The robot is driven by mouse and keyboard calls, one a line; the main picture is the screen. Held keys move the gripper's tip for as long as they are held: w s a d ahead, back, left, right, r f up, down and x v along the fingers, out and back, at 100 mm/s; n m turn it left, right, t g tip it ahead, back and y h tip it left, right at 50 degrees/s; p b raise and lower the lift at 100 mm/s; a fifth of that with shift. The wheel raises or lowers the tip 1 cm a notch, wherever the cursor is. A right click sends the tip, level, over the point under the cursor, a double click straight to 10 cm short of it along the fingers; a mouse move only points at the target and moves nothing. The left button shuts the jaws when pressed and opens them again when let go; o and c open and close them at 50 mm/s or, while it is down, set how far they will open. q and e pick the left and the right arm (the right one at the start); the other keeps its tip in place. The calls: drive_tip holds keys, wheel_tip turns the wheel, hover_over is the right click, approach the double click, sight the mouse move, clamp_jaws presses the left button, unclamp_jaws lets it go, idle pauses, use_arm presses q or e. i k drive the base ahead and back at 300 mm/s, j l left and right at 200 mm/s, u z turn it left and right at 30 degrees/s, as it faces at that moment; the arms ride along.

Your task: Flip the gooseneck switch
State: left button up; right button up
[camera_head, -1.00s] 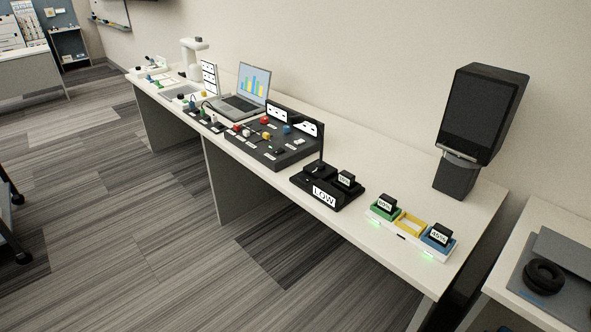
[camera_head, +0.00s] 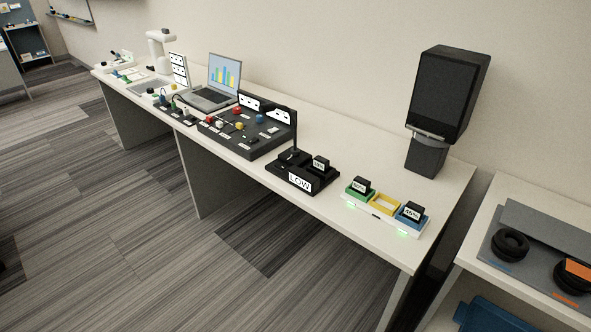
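I cannot tell for sure which part is the gooseneck switch at this distance. A dark control panel (camera_head: 250,146) with red, yellow and blue knobs and small switches lies mid-bench. To its left is a smaller dark strip (camera_head: 177,116) with small upright parts, too small to make out. Neither of my grippers is in view, and nothing on the bench is being touched.
The long white bench (camera_head: 330,120) runs from far left to front right. A side table (camera_head: 482,238) stands right; striped floor lies open in front.

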sight(278, 165)
drive_tip(key=i+j+z, duration=0.15)
drive_tip(key=j, duration=0.3)
drive_tip(key=i+j+z, duration=0.1)
drive_tip(key=i+j, duration=0.25)
drive_tip(key=i+j+z, duration=0.15)
drive_tip(key=j, duration=0.45)
drive_tip(key=i+j+z, duration=0.15)
drive_tip(key=j, duration=0.35)
drive_tip(key=i+j+z, duration=0.1)
drive_tip(key=i+j, duration=0.2)
drive_tip(key=j, duration=0.25)
drive_tip(key=i+j+z, duration=0.15)
drive_tip(key=j, duration=0.35)
drive_tip(key=i+j+z, duration=0.1)
drive_tip(key=j, duration=0.45)
drive_tip(key=i+j+z, duration=0.15)
drive_tip(key=j, duration=0.45)
